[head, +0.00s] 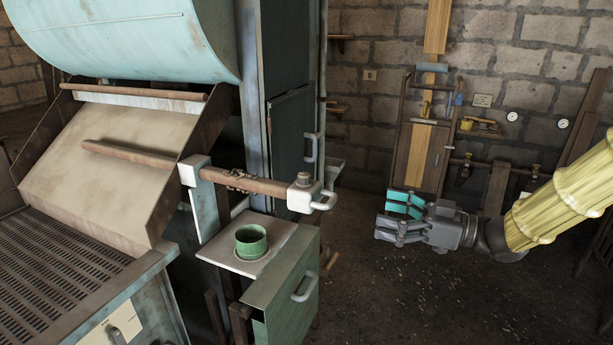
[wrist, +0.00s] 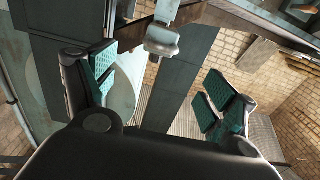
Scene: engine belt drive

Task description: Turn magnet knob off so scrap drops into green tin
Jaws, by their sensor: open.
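The green tin (head: 251,242) stands upright on a pale plate (head: 232,262) in the head view. Above it runs a brown bar (head: 250,184) with small dark scrap pieces clinging around its middle. The tin's inside is mostly hidden.
A green cabinet door with a handle (head: 304,286) stands below the plate. A tall dark cabinet (head: 290,125) rises behind the bar. A slotted machine bed (head: 60,270) lies at left. Tools hang on the brick wall. The floor below my gripper looks clear apart from specks.

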